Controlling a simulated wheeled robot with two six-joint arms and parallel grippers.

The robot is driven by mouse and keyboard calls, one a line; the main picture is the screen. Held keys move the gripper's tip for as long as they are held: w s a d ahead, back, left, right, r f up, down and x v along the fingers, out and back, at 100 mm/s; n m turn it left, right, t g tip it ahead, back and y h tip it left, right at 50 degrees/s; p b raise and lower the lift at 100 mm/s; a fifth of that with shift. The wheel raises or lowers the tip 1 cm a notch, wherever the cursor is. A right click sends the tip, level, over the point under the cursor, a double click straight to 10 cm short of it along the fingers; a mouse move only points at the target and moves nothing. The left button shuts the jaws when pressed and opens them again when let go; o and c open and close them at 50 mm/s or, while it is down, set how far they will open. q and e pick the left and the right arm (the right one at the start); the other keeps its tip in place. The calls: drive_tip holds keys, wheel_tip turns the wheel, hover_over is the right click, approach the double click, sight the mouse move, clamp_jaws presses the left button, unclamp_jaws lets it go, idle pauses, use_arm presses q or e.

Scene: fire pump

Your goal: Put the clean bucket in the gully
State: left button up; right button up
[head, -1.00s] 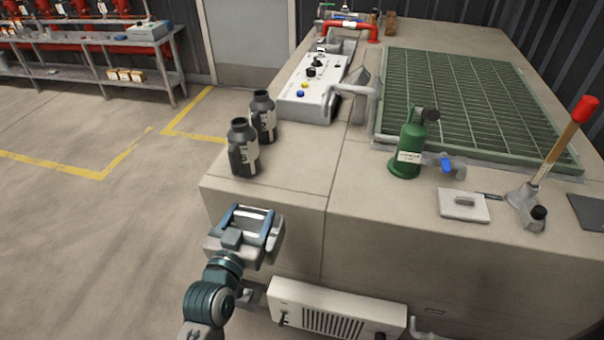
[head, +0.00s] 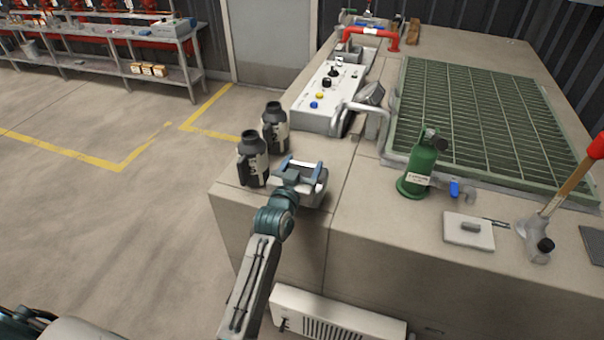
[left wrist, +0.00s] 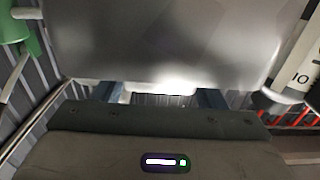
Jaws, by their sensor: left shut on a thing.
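My left gripper (head: 302,172) is shut on a smooth grey metal thing (left wrist: 165,40), over the near left part of the beige deck, right of two dark flasks. In the left wrist view the metal thing fills the upper middle, between and beyond the blue fingers. Its full shape is hidden, so I cannot tell whether it is the clean bucket. A small grey pail-like thing (head: 31,48) stands far off on the bench at upper left. I cannot pick out a gully. My right gripper is not in view.
The deck (head: 300,235) carries the dark flasks (head: 253,160), a control box (head: 325,95), a green grating (head: 470,120), a green bottle-shaped fitting (head: 420,165), a flat plate (head: 468,231) and a red-topped lever (head: 565,190). Open floor (head: 120,220) with yellow lines lies left.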

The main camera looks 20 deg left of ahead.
use_arm(q)
wheel_tip(320, 180, down, 2)
drive_tip(key=shift+f, duration=0.2)
drive_tip(key=shift+f+p, duration=0.3)
drive_tip(key=shift+f, duration=0.15)
drive_tip(key=shift+f, duration=0.1)
drive_tip(key=o, duration=1.5)
drive_tip(key=shift+f, duration=0.1)
drive_tip(key=shift+c, duration=0.2)
